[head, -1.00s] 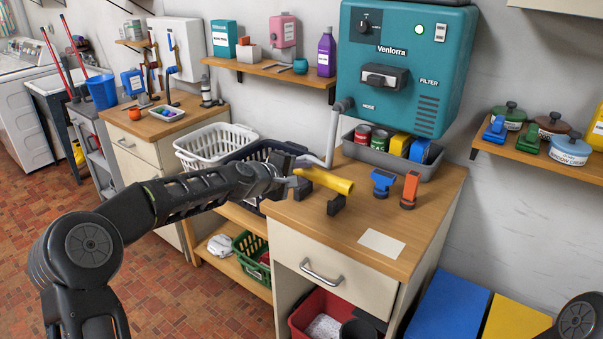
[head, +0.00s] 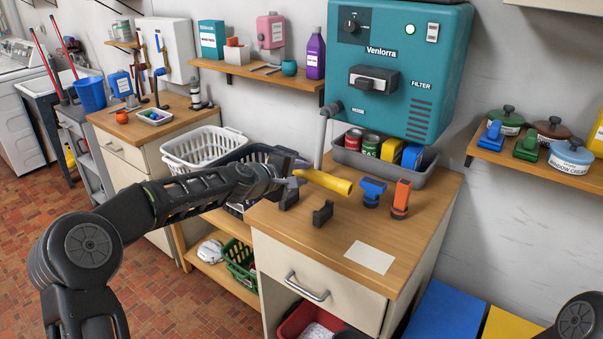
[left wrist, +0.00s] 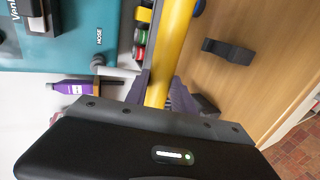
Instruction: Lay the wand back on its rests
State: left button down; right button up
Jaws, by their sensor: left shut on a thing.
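The yellow wand (head: 325,181) is held at its left end by my left gripper (head: 291,181), which is shut on it. Its free end points right, above the counter. A grey hose runs from the teal unit down behind the wand. Two black rests stand on the counter: the front rest (head: 323,213) is empty, and the other rest (head: 289,199) is below the gripper and partly hidden. The wand appears apart from both, behind and above the front one. In the left wrist view the wand (left wrist: 172,50) runs between the fingers, beside the front rest (left wrist: 228,50). My right gripper is out of view.
A blue nozzle (head: 371,190) and an orange nozzle (head: 400,199) stand right of the wand. A grey bin (head: 386,168) with cans is behind, under the teal unit (head: 400,70). A white card (head: 369,257) lies on the clear front counter.

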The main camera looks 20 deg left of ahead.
pick_arm(q)
jog(key=shift+f+b, duration=2.5)
jog(key=shift+f, duration=1.4)
jog(key=c, duration=1)
grip_release()
jog(key=b+v, duration=0.2)
jog(key=v, duration=0.4)
jog(key=shift+s+a+b, duration=0.2)
jog(key=shift+s+b, duration=0.05)
jog(key=shift+b, duration=0.05)
jog(key=shift+s+a+r, duration=0.1)
jog(key=shift+s+r, duration=0.1)
jog(key=shift+s, duration=0.3)
jog(key=shift+r, duration=0.1)
